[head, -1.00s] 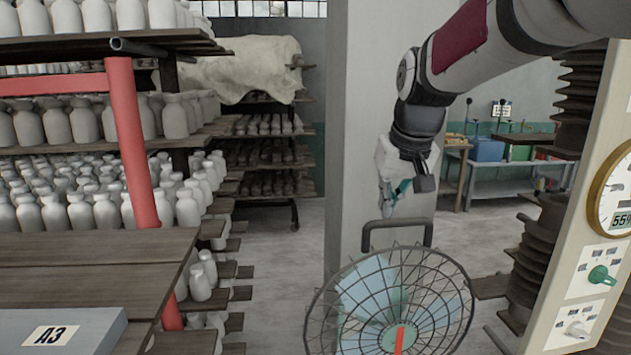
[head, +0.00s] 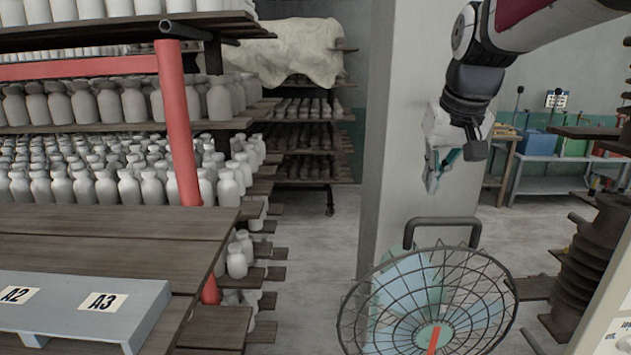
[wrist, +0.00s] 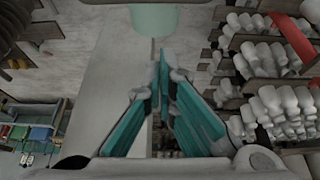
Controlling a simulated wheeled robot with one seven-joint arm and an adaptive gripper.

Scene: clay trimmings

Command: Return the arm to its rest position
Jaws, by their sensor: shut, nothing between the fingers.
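My gripper (head: 436,178) hangs from my arm at the upper right of the head view, in front of a grey pillar and above the handle of a wire-caged fan. Its teal fingers point down and are shut with nothing between them. In the wrist view my gripper (wrist: 160,62) shows its two teal fingers with the tips close together. The gripper is apart from the fan and the shelves.
The fan (head: 430,300) stands below my gripper. Racks of white bottles (head: 130,185) fill the left, with a red post (head: 178,120). A grey board marked A2 and A3 (head: 70,318) lies front left. The pillar (head: 400,110) stands close behind.

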